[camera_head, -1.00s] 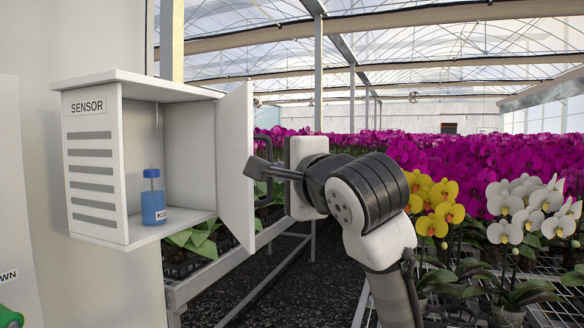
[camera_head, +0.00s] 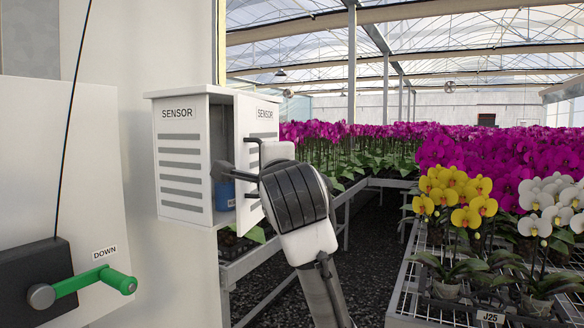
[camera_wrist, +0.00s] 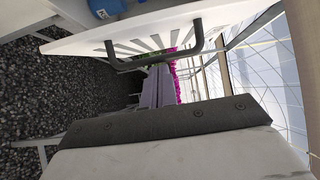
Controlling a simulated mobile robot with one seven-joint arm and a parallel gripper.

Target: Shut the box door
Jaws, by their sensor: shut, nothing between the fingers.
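The white sensor box (camera_head: 182,190) is on the left in the head view, with a gap into it at its front. A black bar handle (camera_wrist: 197,37) on the door shows in the wrist view. My gripper (camera_head: 222,170) is shut and empty, in front of the door; its fingers (camera_wrist: 155,85) lie close to the handle, but I cannot tell if they touch. A blue bottle (camera_head: 225,195) stands inside the box, partly hidden.
A panel with a green crank handle (camera_head: 95,281) marked DOWN is at the lower left. A bench with yellow orchids (camera_head: 455,200) and white orchids (camera_head: 545,205) stands to the right. A dark gravel aisle (camera_head: 365,240) runs between the benches.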

